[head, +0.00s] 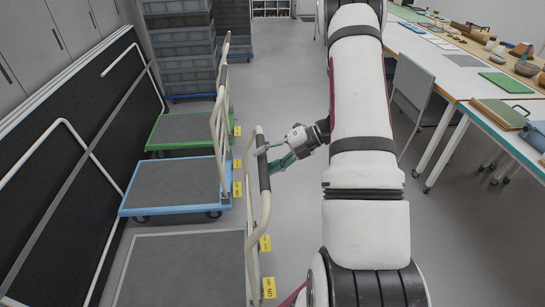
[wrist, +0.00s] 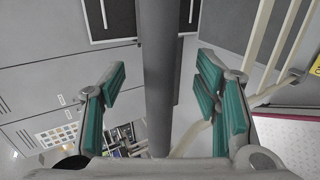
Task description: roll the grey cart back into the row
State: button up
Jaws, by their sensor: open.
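The grey cart (head: 185,270) stands at the bottom left of the head view, with a grey deck and a cream push handle (head: 265,215). The handle has a dark grip sleeve (head: 263,170). My gripper (head: 268,160) is beside this sleeve, with its green-padded fingers pointing at it. In the wrist view the dark bar (wrist: 160,75) of the handle runs top to bottom between my open fingers (wrist: 160,100). A gap shows on each side of the bar, so neither pad appears to touch it.
A blue-edged cart (head: 170,186) and a green-edged cart (head: 183,129) stand in line beyond it, then stacked grey crates (head: 185,60). Yellow labels (head: 268,287) mark the floor along the row. A black panel (head: 75,150) borders the left. Worktables (head: 470,80) and a chair (head: 415,90) stand right.

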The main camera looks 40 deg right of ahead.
grip_shut()
jog(key=w+a+b, duration=0.1)
jog(key=w+a, duration=0.7)
jog(key=a, duration=0.4)
jog(key=shift+b, duration=0.35)
dwell(0.6)
grip_release()
jog(key=p+v, duration=0.3)
jog(key=v, duration=0.7)
dwell(0.5)
